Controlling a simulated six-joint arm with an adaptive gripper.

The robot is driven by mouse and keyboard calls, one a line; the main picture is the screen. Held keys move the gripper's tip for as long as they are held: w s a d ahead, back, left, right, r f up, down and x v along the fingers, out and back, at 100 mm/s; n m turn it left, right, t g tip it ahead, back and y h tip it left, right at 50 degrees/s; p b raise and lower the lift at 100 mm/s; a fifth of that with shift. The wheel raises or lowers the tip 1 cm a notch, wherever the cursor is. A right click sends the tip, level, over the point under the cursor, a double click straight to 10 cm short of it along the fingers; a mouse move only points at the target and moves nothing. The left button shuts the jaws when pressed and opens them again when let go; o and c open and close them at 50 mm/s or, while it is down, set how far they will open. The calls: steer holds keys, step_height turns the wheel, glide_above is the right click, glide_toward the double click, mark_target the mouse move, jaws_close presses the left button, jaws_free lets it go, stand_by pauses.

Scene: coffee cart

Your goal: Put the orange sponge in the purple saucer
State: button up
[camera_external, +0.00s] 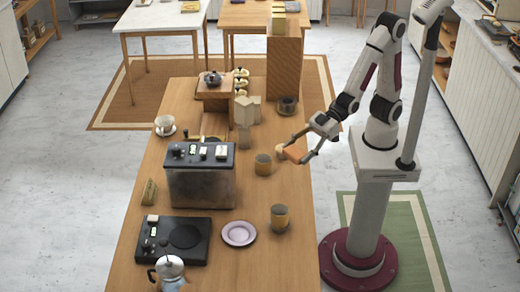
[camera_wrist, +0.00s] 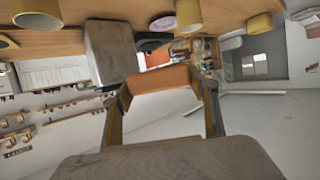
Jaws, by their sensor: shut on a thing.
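The orange sponge (camera_external: 295,153) is held between the fingers of my gripper (camera_external: 296,148), above the right edge of the wooden table. In the wrist view the sponge (camera_wrist: 160,84) spans the gap between the two fingers of my gripper (camera_wrist: 162,90). The purple saucer (camera_external: 239,233) lies flat on the table near its front, to the lower left of my gripper in the external view. Nothing is seen on the saucer.
A yellow-brown cup (camera_external: 279,217) stands right of the saucer, and another cup (camera_external: 263,164) stands farther back. A black-topped machine (camera_external: 199,180) is behind the saucer. A hot plate (camera_external: 180,240) and a moka pot (camera_external: 170,272) are to its left. The table's front right is clear.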

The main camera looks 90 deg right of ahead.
steer(key=w+a+f+n+g, duration=0.1)
steer(key=w+a+f, duration=0.4)
steer(key=w+a, duration=0.35)
steer(key=w+a+f, duration=0.4)
steer(key=w+a, duration=0.3)
steer(key=w, duration=0.2)
step_height(320, 180, up, 4)
steer(key=y, duration=0.1)
glide_above(233, 234)
steer(key=shift+d+f, duration=0.1)
steer(key=shift+f, duration=0.15)
steer(key=shift+f, duration=0.1)
steer(key=shift+f, duration=3)
steer(key=shift+f, duration=0.15)
steer(key=shift+f, duration=1.75)
steer(key=shift+f, duration=0.5)
